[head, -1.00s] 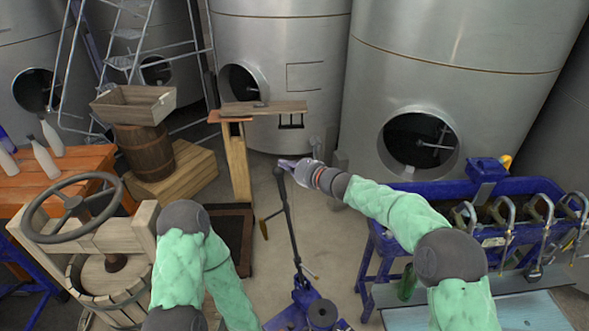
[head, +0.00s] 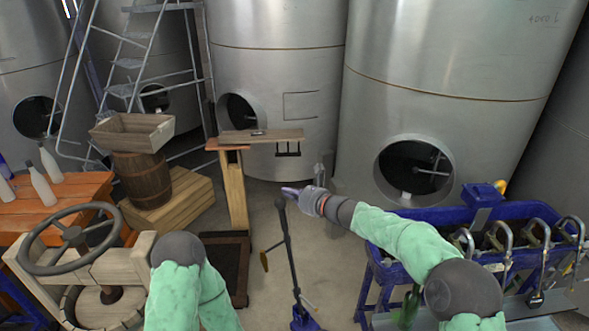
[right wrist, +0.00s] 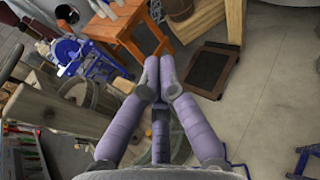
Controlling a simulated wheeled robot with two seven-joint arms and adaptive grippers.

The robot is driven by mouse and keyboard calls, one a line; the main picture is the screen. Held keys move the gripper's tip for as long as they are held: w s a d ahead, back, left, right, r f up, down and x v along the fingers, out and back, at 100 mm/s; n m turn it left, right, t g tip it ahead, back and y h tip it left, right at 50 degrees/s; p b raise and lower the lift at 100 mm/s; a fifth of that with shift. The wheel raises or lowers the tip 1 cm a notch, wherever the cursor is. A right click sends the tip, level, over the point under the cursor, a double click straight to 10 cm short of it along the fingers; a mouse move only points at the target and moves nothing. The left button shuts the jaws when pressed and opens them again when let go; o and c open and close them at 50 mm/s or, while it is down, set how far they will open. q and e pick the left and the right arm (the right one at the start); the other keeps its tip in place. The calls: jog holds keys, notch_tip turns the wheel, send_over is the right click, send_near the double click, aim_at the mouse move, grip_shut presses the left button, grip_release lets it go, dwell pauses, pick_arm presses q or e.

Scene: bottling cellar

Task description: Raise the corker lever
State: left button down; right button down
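The corker lever (head: 289,250) is a dark bar. It rises steeply from the blue corker (head: 304,322) at the bottom edge of the head view, and its top leans slightly left. My right gripper (head: 287,190) points left at the lever's top end, very close to it. I cannot tell whether they touch. In the right wrist view my right gripper (right wrist: 159,62) has its purple fingers together, with nothing visible between them. The lever cannot be made out there. My left arm shows at the lower left, but its gripper is out of view.
A blue bottle filler (head: 470,225) stands at the right under my right arm. A wooden press with a handwheel (head: 72,238) is at the left. A wooden stand (head: 235,190) is behind the lever. Steel tanks (head: 280,80) line the back. Some floor around the lever is clear.

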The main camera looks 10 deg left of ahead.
notch_tip(320, 180, up, 10)
jog(key=d, duration=0.2)
jog(key=shift+w+f, duration=0.1)
jog(key=shift+w, duration=0.05)
